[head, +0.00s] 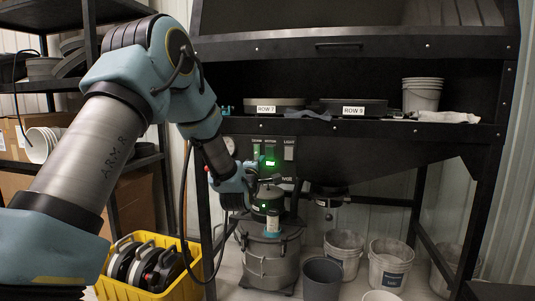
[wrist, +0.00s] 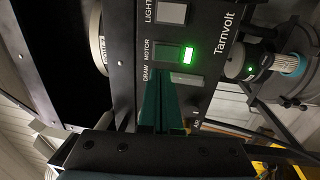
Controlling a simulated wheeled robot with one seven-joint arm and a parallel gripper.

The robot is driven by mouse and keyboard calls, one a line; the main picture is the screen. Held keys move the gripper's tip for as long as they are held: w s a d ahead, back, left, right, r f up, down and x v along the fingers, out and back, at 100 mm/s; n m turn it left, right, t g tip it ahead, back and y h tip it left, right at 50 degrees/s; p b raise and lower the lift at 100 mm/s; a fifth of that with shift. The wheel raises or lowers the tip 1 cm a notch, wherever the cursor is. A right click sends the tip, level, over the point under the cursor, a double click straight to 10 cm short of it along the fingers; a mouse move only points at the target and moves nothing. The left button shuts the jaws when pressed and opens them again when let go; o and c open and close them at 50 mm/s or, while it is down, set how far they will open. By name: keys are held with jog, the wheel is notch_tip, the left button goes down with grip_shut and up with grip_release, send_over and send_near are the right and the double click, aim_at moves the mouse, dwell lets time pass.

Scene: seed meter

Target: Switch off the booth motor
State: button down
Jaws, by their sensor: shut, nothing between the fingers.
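The booth's black control panel (head: 288,171) faces me under the shelf; it also fills the middle of the wrist view (wrist: 205,22). The motor switch (wrist: 167,52) sits under the MOTOR label, between LIGHT and DRAW. A lit green lamp (wrist: 190,54) glows beside it and also shows in the head view (head: 270,162). My gripper (wrist: 157,76) is shut and empty. Its green fingertips are close to the panel by the DRAW label, just off the motor switch; I cannot tell whether they touch.
The light switch (wrist: 173,13) and a grey draw switch (wrist: 187,79) flank the motor switch. A metal canister (head: 270,260) with a small green light on its top unit stands below. A yellow crate (head: 190,292) and several buckets are on the floor. The shelf holds labelled trays.

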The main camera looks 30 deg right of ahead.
aim_at(269, 149)
jog(key=x, duration=0.8)
jog(key=shift+w+d, duration=0.25)
jog(key=shift+w, duration=0.1)
jog(key=shift+d+r, duration=0.15)
